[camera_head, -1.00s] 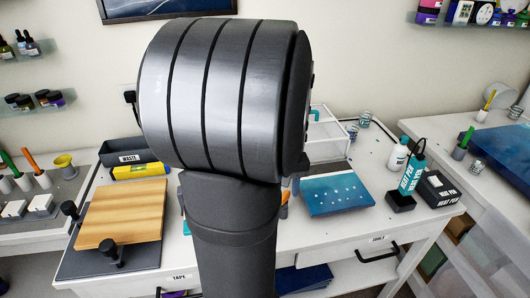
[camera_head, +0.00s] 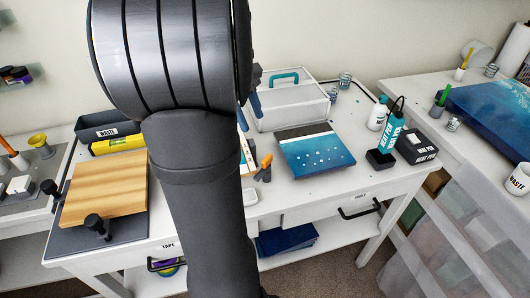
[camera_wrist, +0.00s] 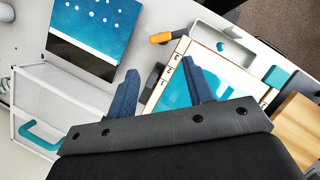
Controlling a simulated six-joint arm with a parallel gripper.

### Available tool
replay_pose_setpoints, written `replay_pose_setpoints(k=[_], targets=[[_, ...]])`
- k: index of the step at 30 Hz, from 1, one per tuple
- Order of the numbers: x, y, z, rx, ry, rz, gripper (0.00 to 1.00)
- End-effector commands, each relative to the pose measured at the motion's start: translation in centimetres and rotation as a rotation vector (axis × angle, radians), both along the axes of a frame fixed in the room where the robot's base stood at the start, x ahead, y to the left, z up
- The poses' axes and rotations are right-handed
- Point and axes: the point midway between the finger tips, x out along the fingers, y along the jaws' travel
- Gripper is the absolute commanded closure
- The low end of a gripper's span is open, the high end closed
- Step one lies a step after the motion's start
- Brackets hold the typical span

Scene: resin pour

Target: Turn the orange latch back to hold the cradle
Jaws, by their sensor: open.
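The orange latch (camera_wrist: 168,37) lies by a corner of a pale wood frame in the wrist view, just beyond my fingertips. In the head view, an orange piece (camera_head: 266,161) with a grey part shows right of my arm. The cradle (camera_wrist: 172,96), a pale frame with a teal surface, lies partly behind my right finger; in the head view my arm hides most of it. My gripper (camera_wrist: 160,67) is open and empty, one blue finger over the cradle and the other left of it. I cannot tell its height above them.
A clear box with a teal handle (camera_head: 284,79) and a blue dotted panel (camera_head: 316,156) stand beside the work spot. A grey tray (camera_wrist: 229,43) and a wooden board (camera_head: 104,187) lie on the other side. The heat pen (camera_head: 390,134) is farther right.

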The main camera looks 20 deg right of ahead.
Motion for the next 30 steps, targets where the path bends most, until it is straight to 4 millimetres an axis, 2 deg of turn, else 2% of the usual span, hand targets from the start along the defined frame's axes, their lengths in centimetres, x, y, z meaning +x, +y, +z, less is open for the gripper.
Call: replay_pose_setpoints(k=[1,9,15,21,30], targets=[[-0.5,-0.3,-1.1,0.001,0.005,-0.002,0.53],[-2.2,-1.8,-6.6,0.001,0.004,-0.002,0.53],[-3.0,-2.6,-9.6,0.0,0.002,-0.002,0.53],[-3.5,-3.0,-10.9,0.0,0.0,-0.001,0.53],[-3.5,-3.0,-11.1,0.0,-0.001,-0.001,0.55]])
